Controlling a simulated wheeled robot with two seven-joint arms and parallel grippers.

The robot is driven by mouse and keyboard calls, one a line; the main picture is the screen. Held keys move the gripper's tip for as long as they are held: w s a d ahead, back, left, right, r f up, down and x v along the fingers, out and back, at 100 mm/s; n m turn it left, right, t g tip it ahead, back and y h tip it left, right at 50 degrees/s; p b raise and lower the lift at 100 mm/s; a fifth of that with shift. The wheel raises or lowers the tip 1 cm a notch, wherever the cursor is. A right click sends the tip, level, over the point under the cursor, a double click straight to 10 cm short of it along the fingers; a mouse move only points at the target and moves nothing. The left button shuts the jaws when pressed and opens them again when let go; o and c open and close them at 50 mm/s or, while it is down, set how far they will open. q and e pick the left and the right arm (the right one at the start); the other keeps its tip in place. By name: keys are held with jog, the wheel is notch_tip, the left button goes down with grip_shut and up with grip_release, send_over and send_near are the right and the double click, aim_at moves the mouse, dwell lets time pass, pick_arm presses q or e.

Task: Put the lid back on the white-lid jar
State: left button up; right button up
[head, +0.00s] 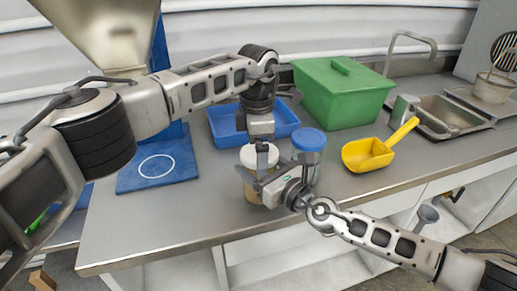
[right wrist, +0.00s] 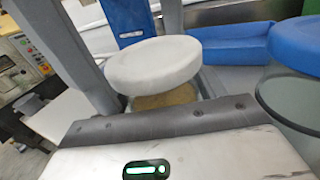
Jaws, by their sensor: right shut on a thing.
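The white-lid jar (head: 252,190) stands on the steel counter, clear-walled with tan contents. Its white lid (head: 249,157) is over its mouth; it also shows in the right wrist view (right wrist: 152,65), with tan contents (right wrist: 165,101) just below. I cannot tell whether the lid is fully seated. My right gripper (head: 262,178) comes from the lower right and is shut on the jar's body. My left gripper (head: 262,138) points down just above and behind the lid; its fingertips are not clear, so its opening cannot be told.
A blue-lidded jar (head: 309,141) stands close to the right. A blue tray (head: 225,128), a green lidded bin (head: 342,95) and a yellow scoop (head: 372,153) are behind and right. A blue board (head: 158,178) with a white circle lies left under a hopper (head: 110,35). The front-left counter is clear.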

pick_arm(q)
jog(key=shift+s+d+r, duration=0.1)
jog(key=shift+d+r, duration=0.1)
jog(key=shift+r, duration=0.3)
notch_tip(320, 180, up, 4)
jog(key=shift+f, duration=0.25)
jog(key=shift+c, duration=0.4)
pick_arm(e)
jog(key=shift+a, duration=0.1)
pick_arm(q)
jog(key=n, duration=0.3)
jog(key=shift+r, duration=0.35)
jog(key=n, duration=0.2)
jog(key=r+n, duration=0.1)
jog(key=n, duration=0.1)
jog(key=shift+n, duration=0.3)
jog(key=n, duration=0.2)
jog(key=r+n, duration=0.1)
jog(key=n, duration=0.4)
jog(key=shift+r+n, duration=0.3)
jog(key=shift+r, duration=0.1)
jog(key=shift+f, duration=0.1)
